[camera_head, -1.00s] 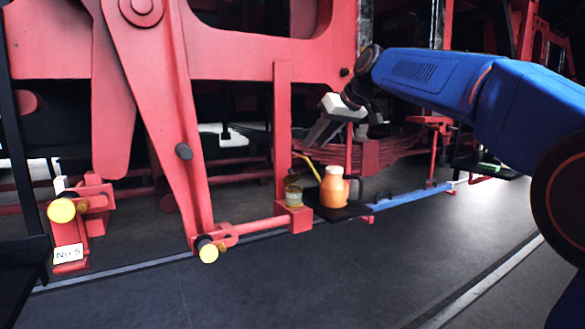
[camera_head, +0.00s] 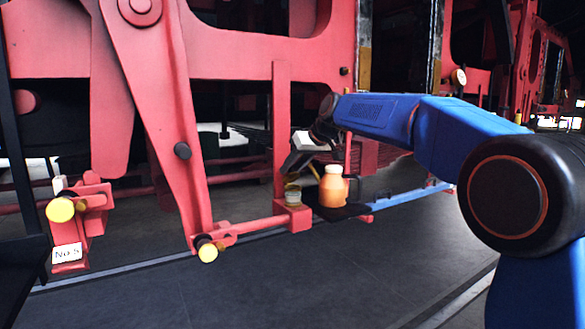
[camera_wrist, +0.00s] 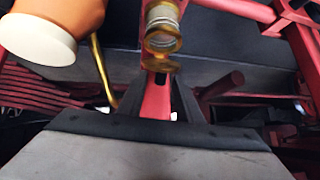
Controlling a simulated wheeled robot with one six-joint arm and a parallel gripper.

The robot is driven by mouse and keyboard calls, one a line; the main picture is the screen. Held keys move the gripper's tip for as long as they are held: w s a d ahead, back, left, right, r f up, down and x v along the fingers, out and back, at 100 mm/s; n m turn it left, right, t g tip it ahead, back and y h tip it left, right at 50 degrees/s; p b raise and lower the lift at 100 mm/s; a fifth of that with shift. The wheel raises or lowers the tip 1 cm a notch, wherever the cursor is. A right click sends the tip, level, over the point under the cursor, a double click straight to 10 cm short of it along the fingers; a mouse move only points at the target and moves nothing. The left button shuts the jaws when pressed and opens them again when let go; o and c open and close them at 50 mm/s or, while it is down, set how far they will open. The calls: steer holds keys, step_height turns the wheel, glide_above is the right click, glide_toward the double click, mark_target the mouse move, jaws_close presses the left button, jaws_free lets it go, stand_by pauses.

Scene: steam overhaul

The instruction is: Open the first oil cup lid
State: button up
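The oil cup (camera_head: 293,194), a small brass and glass cup, stands on a red block at the end of a red rod. In the wrist view the cup (camera_wrist: 162,28) is at top centre, with its round brass lid (camera_wrist: 160,64) nearest my gripper. I cannot tell for sure whether the lid is shut. My gripper (camera_head: 285,176) is just above and beside the cup, pointing down. In the wrist view its dark fingers (camera_wrist: 160,88) look apart, with a red bar showing between them. The lid appears just beyond the fingertips; contact is unclear.
An orange oil can (camera_head: 333,188) stands on a dark shelf (camera_head: 352,211) right of the cup, close to my gripper; its brass spout (camera_wrist: 102,72) shows in the wrist view. A red upright (camera_head: 282,120) rises behind the cup. The dark floor in front is clear.

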steer(key=shift+a, duration=0.1)
jaws_close()
steer(key=shift+w+a+g+h, duration=0.3)
steer(key=shift+w+g+h, duration=0.1)
steer(key=shift+w+g, duration=0.1)
steer(key=shift+w+a+r+g+h, duration=0.1)
steer(key=shift+w+a+g+h, duration=0.25)
steer(key=shift+g, duration=0.3)
steer(key=shift+w+a+r+g+h, duration=0.1)
steer(key=shift+w+g+h, duration=0.25)
steer(key=shift+g+h, duration=0.25)
jaws_free()
